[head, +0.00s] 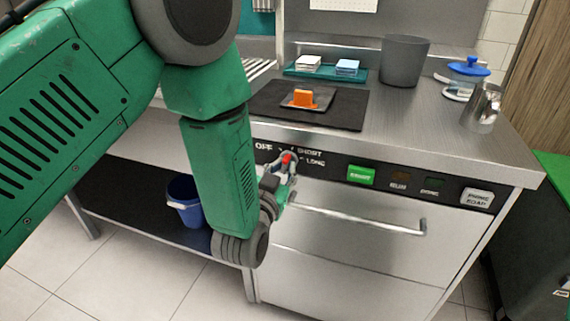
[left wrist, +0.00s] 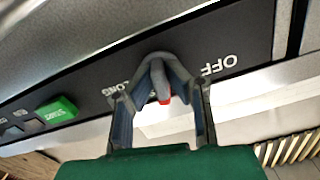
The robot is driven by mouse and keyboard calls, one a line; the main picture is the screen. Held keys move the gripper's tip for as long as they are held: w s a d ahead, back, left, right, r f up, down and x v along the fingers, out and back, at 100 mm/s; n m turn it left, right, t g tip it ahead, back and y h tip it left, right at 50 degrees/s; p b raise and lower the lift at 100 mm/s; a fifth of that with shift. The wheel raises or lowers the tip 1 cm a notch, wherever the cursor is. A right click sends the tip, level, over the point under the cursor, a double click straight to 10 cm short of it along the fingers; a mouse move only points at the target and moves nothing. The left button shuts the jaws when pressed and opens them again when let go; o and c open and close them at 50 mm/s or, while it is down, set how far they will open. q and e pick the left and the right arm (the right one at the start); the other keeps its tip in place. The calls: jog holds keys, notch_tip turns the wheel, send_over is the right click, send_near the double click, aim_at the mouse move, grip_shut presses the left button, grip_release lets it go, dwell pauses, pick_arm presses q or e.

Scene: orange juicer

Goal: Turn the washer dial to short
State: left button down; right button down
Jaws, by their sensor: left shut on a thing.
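The washer dial (head: 288,158) is on the black control strip (head: 330,166) of the steel washer, with the labels OFF, SHORT and LONG around it. A small red part of it shows between my fingers, also in the left wrist view (left wrist: 164,98). My left gripper (head: 287,165) is at the dial, its fingers shut around it; in the left wrist view the fingers (left wrist: 158,75) meet over it. The fingers hide most of the dial, so I cannot tell which label it points to. My right gripper is not in view.
A green START button (head: 361,175) and a PRIME SOAP button (head: 477,198) are right of the dial. The door handle bar (head: 370,222) runs below. A blue bucket (head: 187,202) is at left.

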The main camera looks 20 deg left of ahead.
pick_arm(q)
jog(key=shift+w+r+m, duration=0.1)
jog(key=shift+r+m, duration=0.25)
jog(key=shift+m, duration=0.15)
jog(key=c, duration=1.6)
grip_release()
jog(key=shift+d, duration=0.1)
jog(key=shift+s+f, duration=0.2)
jog(key=s, duration=1.1)
jog(key=shift+s+a, duration=0.2)
jog(key=shift+s, duration=0.2)
